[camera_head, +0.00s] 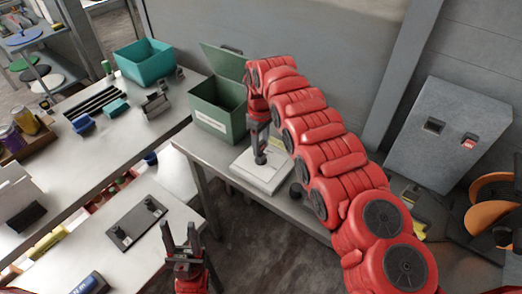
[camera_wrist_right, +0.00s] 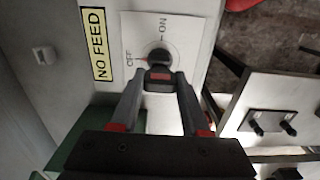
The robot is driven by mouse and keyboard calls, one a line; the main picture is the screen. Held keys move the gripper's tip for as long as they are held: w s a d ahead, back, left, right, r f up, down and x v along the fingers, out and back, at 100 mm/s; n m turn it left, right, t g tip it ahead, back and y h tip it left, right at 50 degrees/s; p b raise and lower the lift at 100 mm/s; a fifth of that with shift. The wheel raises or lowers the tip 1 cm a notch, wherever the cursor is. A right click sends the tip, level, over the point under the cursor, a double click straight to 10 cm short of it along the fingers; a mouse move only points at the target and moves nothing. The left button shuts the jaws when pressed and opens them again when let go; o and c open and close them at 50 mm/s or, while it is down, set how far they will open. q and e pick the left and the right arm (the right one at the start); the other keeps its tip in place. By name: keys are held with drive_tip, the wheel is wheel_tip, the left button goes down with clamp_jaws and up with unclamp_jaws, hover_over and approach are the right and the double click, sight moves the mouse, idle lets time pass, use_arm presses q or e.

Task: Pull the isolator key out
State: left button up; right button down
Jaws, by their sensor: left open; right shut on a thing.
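The isolator key (camera_wrist_right: 159,74), a dark piece with a red mark, is between the fingertips of my right gripper (camera_wrist_right: 160,82) in the right wrist view, and the gripper is shut on it. It stands at a round dark switch (camera_wrist_right: 158,56) on a white plate (camera_wrist_right: 182,30) marked ON and OFF. I cannot tell how deep the key sits. In the head view my right gripper (camera_head: 260,158) points down at the white isolator box (camera_head: 272,180), and hides the key. My left gripper (camera_head: 187,252) is open and empty, at the lower middle, away from the box.
A green box (camera_head: 212,124) with a raised lid stands beside the isolator on the grey table. A yellow NO FEED label (camera_wrist_right: 99,45) is next to the plate. A black tray with pegs (camera_head: 135,225) lies on the bench at left. A grey cabinet (camera_head: 450,135) stands at right.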

sight(261, 142)
drive_tip(key=shift+r+b, duration=0.6)
drive_tip(key=shift+r, duration=0.1)
idle(0.7)
drive_tip(key=shift+r, duration=0.15)
drive_tip(key=shift+r+p, duration=0.55)
drive_tip(key=shift+r, duration=0.8)
drive_tip(key=shift+r+p, duration=0.8)
drive_tip(key=shift+r, duration=0.55)
